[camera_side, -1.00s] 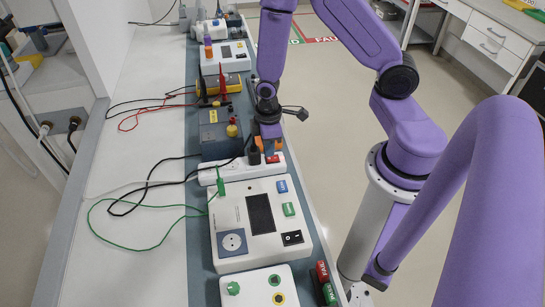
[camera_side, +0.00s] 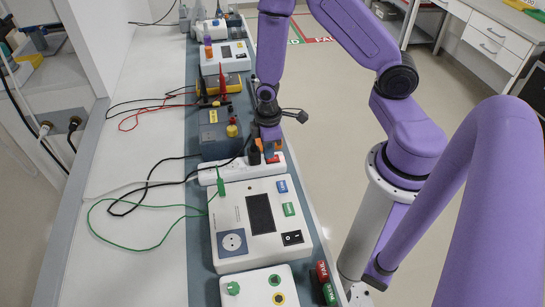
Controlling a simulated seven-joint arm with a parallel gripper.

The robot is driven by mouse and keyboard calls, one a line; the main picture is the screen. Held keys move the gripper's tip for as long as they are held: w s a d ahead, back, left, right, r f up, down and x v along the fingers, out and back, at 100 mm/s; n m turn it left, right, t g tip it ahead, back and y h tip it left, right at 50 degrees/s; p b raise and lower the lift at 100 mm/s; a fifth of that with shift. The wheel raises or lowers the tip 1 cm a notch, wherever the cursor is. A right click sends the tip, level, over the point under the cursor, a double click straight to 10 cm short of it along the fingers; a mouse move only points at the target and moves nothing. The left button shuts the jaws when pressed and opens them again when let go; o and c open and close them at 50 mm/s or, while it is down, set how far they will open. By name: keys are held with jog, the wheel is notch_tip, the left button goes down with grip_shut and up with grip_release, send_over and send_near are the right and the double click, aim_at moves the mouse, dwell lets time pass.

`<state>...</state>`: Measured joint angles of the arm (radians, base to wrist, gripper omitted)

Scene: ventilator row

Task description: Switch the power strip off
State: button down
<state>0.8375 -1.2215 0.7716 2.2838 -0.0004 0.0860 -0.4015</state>
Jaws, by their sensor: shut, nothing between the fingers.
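The white power strip (camera_side: 207,177) lies across the bench mat, between the dark blue-grey box and the white device with the black screen. A black plug with a cable sits in it. A red switch (camera_side: 275,158) shows at its right end. My gripper (camera_side: 269,152) points down over that right end, right beside the red switch. Its orange-tipped fingers are shut and empty. The fingertips partly hide the strip, and I cannot tell whether they touch the switch or which way the switch is tipped.
The white device (camera_side: 258,225) with a rocker switch stands in front of the strip. The dark blue-grey box (camera_side: 217,140) with a yellow knob stands behind it. Black and green cables (camera_side: 130,215) loop over the bench at left.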

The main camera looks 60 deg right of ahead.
jog(key=shift+f, duration=0.5)
dwell(0.3)
jog(key=shift+r, duration=3.5)
jog(key=s+a+r+n, duration=0.1)
jog(key=s+a+r, duration=0.1)
jog(key=s+r, duration=0.6)
jog(key=s+a+r+n, duration=0.2)
jog(key=s+a+r, duration=0.1)
jog(key=s+r, duration=0.5)
jog(key=shift+s+r+n, duration=0.25)
jog(key=shift+s+n, duration=0.05)
jog(key=shift+s, duration=0.65)
